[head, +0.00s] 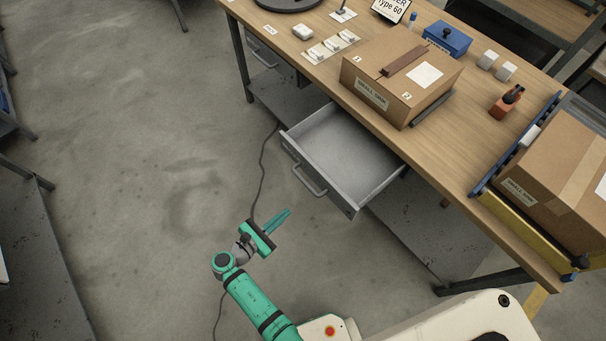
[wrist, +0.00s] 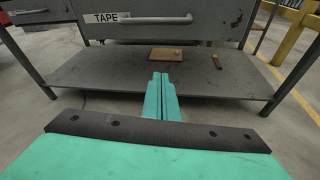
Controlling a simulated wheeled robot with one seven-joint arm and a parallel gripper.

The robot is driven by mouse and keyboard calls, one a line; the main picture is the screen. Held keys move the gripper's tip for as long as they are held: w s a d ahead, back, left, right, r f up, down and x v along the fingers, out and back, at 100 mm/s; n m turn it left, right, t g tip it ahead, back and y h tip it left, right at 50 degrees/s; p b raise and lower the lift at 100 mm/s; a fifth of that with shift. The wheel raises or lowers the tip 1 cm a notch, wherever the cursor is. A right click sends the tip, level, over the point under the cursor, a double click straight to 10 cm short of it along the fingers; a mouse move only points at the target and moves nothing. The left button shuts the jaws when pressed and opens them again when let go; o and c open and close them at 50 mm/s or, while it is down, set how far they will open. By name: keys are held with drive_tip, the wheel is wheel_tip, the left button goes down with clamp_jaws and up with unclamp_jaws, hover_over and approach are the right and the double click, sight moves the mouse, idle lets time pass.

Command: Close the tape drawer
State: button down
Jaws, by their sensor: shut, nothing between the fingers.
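The tape drawer (head: 349,152) is a grey metal drawer under the workbench. It stands pulled out and looks empty inside. Its front carries a bar handle (head: 304,181). In the wrist view the drawer front (wrist: 215,28) fills the top, with a "TAPE" label (wrist: 105,17) left of the handle. My gripper (head: 283,218) is green, shut and empty. It is in front of the drawer, apart from it, and in the head view lies just below and left of the drawer's near corner. In the wrist view the fingertips (wrist: 160,76) appear below the drawer front.
The wooden workbench (head: 470,150) bears a cardboard box (head: 403,77), a blue box (head: 447,38) and a larger carton (head: 565,175) at right. A grey lower shelf (wrist: 100,72) lies under the drawer. A dark cable (head: 262,165) runs over the floor.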

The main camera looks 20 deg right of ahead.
drive_tip(key=w+a+r+h, duration=0.2)
drive_tip(key=w+r+h, duration=0.2)
drive_tip(key=r, duration=0.4)
approach(311, 169)
drive_tip(key=shift+n+g, duration=0.3)
drive_tip(key=shift+g, duration=0.1)
drive_tip(key=x, duration=0.6)
drive_tip(key=shift+w+d+r, duration=0.1)
drive_tip(key=shift+w+r, duration=0.05)
drive_tip(key=shift+w, duration=0.1)
